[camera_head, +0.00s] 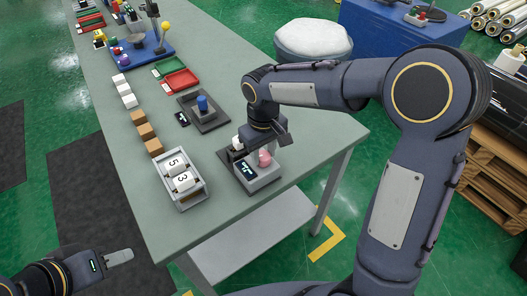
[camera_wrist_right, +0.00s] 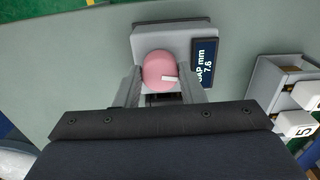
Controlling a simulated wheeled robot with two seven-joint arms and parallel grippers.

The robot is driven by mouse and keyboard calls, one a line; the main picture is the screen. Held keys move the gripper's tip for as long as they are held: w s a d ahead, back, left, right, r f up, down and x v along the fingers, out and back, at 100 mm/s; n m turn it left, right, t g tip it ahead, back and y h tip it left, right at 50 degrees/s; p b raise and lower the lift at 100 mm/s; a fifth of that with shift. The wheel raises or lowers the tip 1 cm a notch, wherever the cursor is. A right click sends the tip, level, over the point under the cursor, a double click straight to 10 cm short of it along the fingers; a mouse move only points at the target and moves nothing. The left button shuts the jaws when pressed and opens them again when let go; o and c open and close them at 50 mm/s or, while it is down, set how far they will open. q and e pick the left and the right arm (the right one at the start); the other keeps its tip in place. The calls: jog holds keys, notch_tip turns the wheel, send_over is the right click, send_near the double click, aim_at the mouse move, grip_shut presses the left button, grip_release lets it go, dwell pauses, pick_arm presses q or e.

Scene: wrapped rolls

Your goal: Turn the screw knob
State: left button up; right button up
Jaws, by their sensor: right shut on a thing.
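The screw knob (camera_wrist_right: 160,72) is pink and round with a white mark on its top. It sits on a grey block-shaped device (camera_wrist_right: 126,42) with a dark display (camera_wrist_right: 203,62) that reads "GAP mm 7.6". In the head view the knob (camera_head: 265,158) shows partly beneath my right gripper (camera_head: 262,143). In the right wrist view my right gripper (camera_wrist_right: 160,88) has one finger on each side of the knob and is shut on it. My left gripper (camera_head: 119,257) is at the lower left, off the table and far from the device; its finger opening cannot be made out.
A grey tray (camera_head: 183,203) with white blocks numbered 5 and 3 stands left of the device. A dark stand with a blue knob (camera_head: 203,103), brown cubes (camera_head: 145,132) and red trays (camera_head: 180,80) lie farther back. The grey table (camera_head: 220,222) is bare near its front edge.

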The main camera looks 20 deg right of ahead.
aim_at(264, 155)
jog(key=shift+r+m, duration=0.1)
jog(key=shift+m, duration=0.5)
jog(key=o, duration=1)
notch_tip(264, 155, up, 8)
jog(key=shift+f, duration=0.2)
jog(key=shift+r, duration=0.1)
